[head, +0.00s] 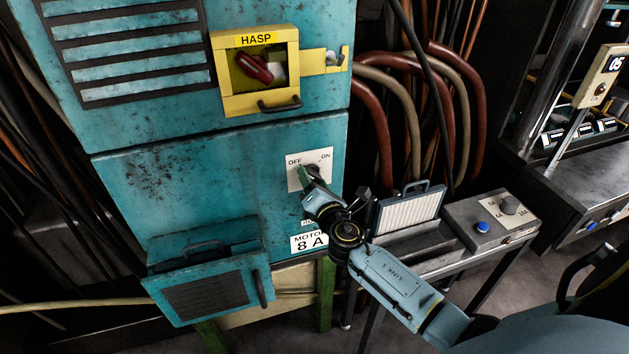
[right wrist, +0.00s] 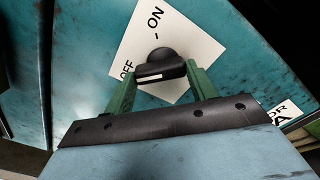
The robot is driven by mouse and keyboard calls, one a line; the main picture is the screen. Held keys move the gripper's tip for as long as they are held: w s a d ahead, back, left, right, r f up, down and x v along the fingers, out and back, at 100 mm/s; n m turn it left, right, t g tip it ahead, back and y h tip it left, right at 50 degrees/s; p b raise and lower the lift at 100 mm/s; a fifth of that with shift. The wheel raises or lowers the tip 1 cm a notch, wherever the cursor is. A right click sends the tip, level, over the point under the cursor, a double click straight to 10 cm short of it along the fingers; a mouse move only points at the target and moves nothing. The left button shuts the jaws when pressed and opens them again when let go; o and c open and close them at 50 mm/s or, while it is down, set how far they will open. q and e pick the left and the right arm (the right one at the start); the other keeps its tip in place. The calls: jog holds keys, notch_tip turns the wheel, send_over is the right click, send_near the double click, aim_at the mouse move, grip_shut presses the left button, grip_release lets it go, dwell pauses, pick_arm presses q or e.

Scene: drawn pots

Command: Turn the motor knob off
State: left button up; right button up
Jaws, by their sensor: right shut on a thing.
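The motor knob (right wrist: 160,66) is a black knob with a white mark, on a white plate (right wrist: 190,40) lettered OFF and ON. In the head view the plate (head: 325,161) is on the lower teal cabinet door, above a label (head: 309,242) reading MOTOR 8 A. My right gripper (head: 309,178) reaches the plate from below right. In the right wrist view its green fingers (right wrist: 160,80) stand on both sides of the knob, shut on it. The white mark lies on the side towards OFF; its exact angle is hard to tell. My left gripper is not in view.
A yellow HASP box (head: 228,72) with a red part inside is above. An open teal box (head: 205,280) juts out at lower left. Hoses (head: 395,100) hang on the right. A grey bench with a control box (head: 490,222) stands right of the cabinet.

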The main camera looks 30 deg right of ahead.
dwell(0.5)
jog(key=o, duration=1)
jog(key=b+v, duration=0.1)
jog(key=v, duration=1.2)
jog(key=shift+s+a+r, duration=0.1)
jog(key=shift+s+a, duration=0.05)
